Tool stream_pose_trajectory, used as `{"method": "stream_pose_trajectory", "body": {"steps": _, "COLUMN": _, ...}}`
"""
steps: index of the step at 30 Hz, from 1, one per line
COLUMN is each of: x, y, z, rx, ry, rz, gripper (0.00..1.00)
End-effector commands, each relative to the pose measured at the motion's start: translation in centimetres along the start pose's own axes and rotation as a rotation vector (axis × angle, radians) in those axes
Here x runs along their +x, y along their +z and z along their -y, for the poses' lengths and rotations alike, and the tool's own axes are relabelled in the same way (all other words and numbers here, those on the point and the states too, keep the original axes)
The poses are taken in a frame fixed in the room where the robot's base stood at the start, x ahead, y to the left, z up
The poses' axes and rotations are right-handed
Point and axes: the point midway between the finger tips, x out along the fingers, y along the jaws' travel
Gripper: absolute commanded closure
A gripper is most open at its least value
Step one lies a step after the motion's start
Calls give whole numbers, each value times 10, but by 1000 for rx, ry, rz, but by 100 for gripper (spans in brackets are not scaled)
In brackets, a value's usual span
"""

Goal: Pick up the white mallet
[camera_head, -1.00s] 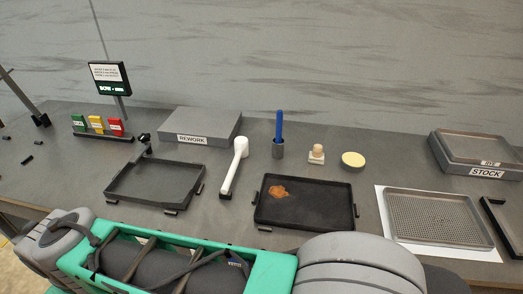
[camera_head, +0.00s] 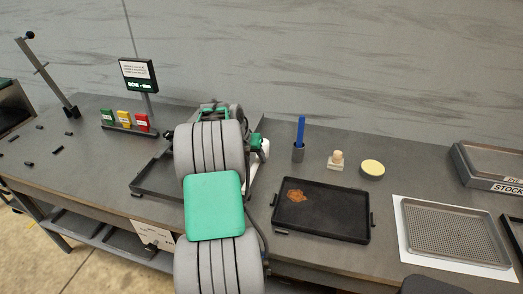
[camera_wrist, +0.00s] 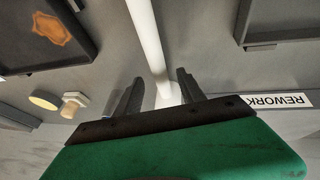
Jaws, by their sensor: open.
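The white mallet (camera_wrist: 146,32) lies on the grey table. In the wrist view its handle runs from the top edge down between the two fingers of my gripper (camera_wrist: 158,92), with its head partly hidden near the gripper's base. My gripper is open, one finger on each side of the mallet, and not closed on it. I cannot tell how far above the table the fingers are. In the head view my arm hides most of the mallet; a white part (camera_head: 264,149) shows just right of the arm. The gripper's fingertips are hidden there.
A black tray with an orange-brown stain (camera_head: 338,228) lies right of my arm, and another dark tray (camera_head: 150,190) lies left, partly covered.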

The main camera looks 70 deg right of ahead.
Motion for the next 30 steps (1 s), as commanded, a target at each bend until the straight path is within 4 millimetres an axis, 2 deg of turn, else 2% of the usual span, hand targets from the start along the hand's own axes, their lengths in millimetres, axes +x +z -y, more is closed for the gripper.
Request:
{"method": "stream_pose_trajectory", "body": {"steps": 3, "x": 18, "y": 0, "z": 0, "rx": -2, "ry": 1, "rz": 2, "gripper": 53}}
{"method": "stream_pose_trajectory", "body": {"steps": 6, "x": 24, "y": 0, "z": 0, "rx": -1, "ry": -1, "rz": 0, "gripper": 53}}
{"method": "stream_pose_trajectory", "body": {"steps": 30, "x": 28, "y": 2, "z": 2, "rx": -3, "ry": -2, "rz": 0, "gripper": 53}}
